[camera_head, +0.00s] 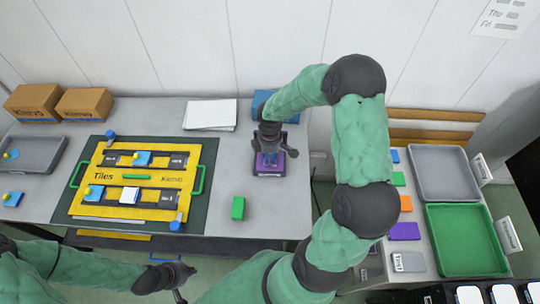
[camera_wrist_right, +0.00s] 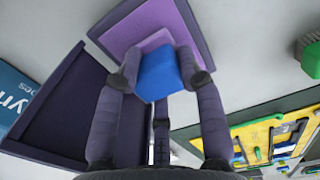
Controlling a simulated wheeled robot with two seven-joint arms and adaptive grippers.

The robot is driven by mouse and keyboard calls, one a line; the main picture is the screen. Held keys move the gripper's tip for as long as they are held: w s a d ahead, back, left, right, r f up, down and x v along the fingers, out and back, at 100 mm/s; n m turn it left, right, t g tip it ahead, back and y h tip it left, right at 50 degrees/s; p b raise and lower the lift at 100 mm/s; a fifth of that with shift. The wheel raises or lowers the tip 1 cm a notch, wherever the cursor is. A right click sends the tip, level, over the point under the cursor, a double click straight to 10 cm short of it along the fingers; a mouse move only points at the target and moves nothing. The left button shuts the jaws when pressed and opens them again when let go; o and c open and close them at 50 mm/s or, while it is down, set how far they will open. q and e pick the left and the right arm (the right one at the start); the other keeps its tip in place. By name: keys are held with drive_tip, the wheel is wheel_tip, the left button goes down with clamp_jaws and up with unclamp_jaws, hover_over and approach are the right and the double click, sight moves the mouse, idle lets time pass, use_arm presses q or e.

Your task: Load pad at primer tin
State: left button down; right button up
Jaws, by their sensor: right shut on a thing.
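The purple tin (camera_head: 270,168) stands on the grey table under my right gripper (camera_head: 271,137). In the right wrist view its purple inner surface (camera_wrist_right: 188,22) shows, with a dark purple open panel (camera_wrist_right: 65,105), seemingly its lid, beside it. My right gripper (camera_wrist_right: 163,80) is shut on a blue block (camera_wrist_right: 158,76) with a pink pad (camera_wrist_right: 158,40) at its far end. The pink pad is over the purple surface; I cannot tell whether they touch. My left gripper (camera_head: 172,277) is low at the table's front edge, empty, with its fingers apart.
A yellow tile frame (camera_head: 135,176) lies on a dark green mat left of the tin. A green block (camera_head: 238,208) stands in front. A blue box (camera_head: 262,98) and white paper (camera_head: 210,114) are behind. A green tray (camera_head: 465,240) and grey tray (camera_head: 443,172) lie right.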

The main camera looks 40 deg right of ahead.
idle(0.6)
drive_tip(key=shift+r+p, duration=2.85)
drive_tip(key=shift+r, duration=0.65)
drive_tip(key=shift+w+a+f+b, duration=0.2)
drive_tip(key=shift+a+f+b, duration=0.1)
drive_tip(key=shift+a+b, duration=0.1)
drive_tip(key=w+a+f+m+b, duration=0.1)
drive_tip(key=a+m+b, duration=0.1)
drive_tip(key=a+m, duration=0.1)
drive_tip(key=w+a+f+m+b, duration=0.1)
drive_tip(key=a+f+m+b, duration=0.1)
drive_tip(key=a, duration=0.4)
drive_tip(key=w+a+f+m+b, duration=0.2)
drive_tip(key=a+m+b, duration=0.1)
drive_tip(key=a+m, duration=0.1)
drive_tip(key=shift+w+a, duration=0.1)
drive_tip(key=shift+a, duration=0.55)
drive_tip(key=shift+a+f+m+b, duration=0.2)
drive_tip(key=shift+a+m+b, duration=0.3)
drive_tip(key=shift+a, duration=0.2)
